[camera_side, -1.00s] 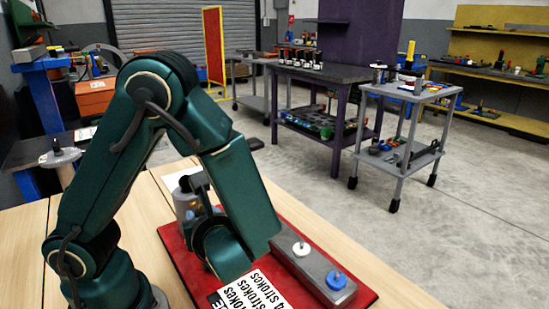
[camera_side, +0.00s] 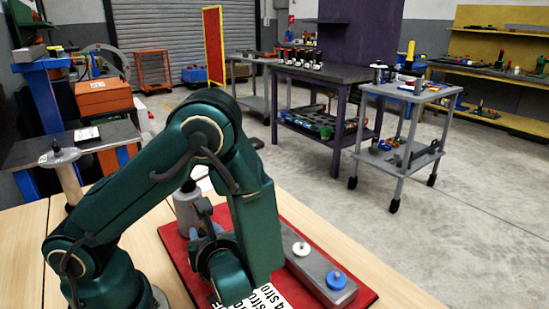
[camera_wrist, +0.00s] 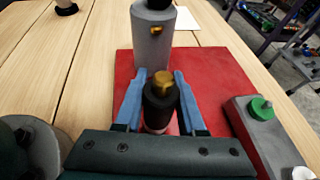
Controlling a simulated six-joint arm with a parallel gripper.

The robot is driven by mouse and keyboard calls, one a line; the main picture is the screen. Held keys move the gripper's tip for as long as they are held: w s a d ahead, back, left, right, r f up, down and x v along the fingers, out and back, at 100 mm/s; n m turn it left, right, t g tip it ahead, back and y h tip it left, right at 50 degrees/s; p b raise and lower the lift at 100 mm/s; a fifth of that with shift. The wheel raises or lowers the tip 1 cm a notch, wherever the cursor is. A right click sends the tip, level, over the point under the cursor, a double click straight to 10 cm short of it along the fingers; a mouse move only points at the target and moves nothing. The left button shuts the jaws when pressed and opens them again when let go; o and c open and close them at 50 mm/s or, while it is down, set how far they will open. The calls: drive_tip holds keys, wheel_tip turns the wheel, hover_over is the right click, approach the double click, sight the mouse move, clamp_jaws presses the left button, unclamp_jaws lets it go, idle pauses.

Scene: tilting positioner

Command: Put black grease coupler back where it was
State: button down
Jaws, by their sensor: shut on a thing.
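The black grease coupler (camera_wrist: 158,108), dark with a brass tip, stands between the blue fingers of my gripper (camera_wrist: 160,100) in the wrist view. My gripper is shut on it, with one finger on each side and the brass tip pointing up and away. The coupler's lower end and its height above the red board (camera_wrist: 205,70) cannot be told. A grey cylinder (camera_wrist: 152,45) with a small brass fitting stands just beyond the coupler; it also shows in the side view (camera_side: 187,208). In the side view my arm hides the coupler.
A grey block (camera_side: 318,272) on the board's right carries white (camera_side: 301,248) and blue (camera_side: 337,280) knobs; its green knob (camera_wrist: 262,108) shows in the wrist view. A printed white card (camera_side: 265,300) lies partly behind my arm.

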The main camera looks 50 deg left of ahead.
drive_tip(key=shift+f, duration=0.2)
drive_tip(key=c, duration=0.5)
unclamp_jaws()
drive_tip(key=shift+r, duration=0.1)
